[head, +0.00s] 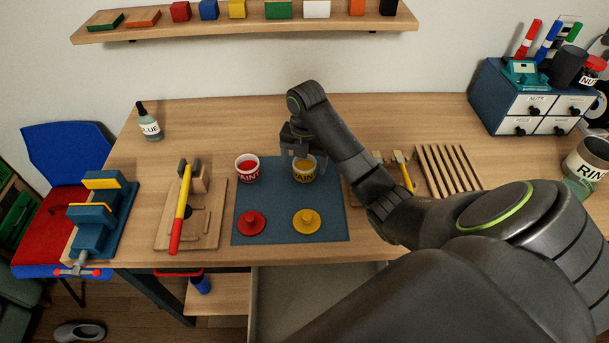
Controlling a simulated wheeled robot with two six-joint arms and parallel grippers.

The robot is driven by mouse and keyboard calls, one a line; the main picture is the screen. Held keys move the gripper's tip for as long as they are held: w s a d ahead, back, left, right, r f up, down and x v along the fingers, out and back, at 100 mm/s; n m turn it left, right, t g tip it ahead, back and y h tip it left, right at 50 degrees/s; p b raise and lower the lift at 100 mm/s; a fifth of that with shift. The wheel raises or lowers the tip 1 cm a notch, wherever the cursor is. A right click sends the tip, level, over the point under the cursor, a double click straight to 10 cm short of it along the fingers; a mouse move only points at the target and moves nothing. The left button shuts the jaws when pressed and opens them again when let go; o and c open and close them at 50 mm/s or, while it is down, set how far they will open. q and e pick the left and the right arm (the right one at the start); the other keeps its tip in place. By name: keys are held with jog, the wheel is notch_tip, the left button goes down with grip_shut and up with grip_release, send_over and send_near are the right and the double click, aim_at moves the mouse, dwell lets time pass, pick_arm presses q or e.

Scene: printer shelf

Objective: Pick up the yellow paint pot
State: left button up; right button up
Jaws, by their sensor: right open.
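The yellow paint pot (304,172) stands upright on the blue mat (275,196), with yellow paint showing in its open top. My right gripper (301,158) is open and points down right at the pot, with its fingers at the pot's rim. The fingers partly hide the top of the pot, and I cannot tell whether they touch it. The yellow lid (306,221) lies on the mat in front of the pot. My left gripper is not in view.
A red paint pot (247,168) stands close on the left, with a red lid (251,223) in front. A hammer (181,210) on a wooden board and a blue vise (100,215) are farther left. A slatted rack (448,171) is right. A glue bottle (149,123) stands at the back left.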

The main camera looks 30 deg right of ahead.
jog(key=shift+f, duration=0.75)
jog(key=c, duration=1.2)
jog(key=shift+o, duration=0.2)
jog(key=shift+r, duration=0.15)
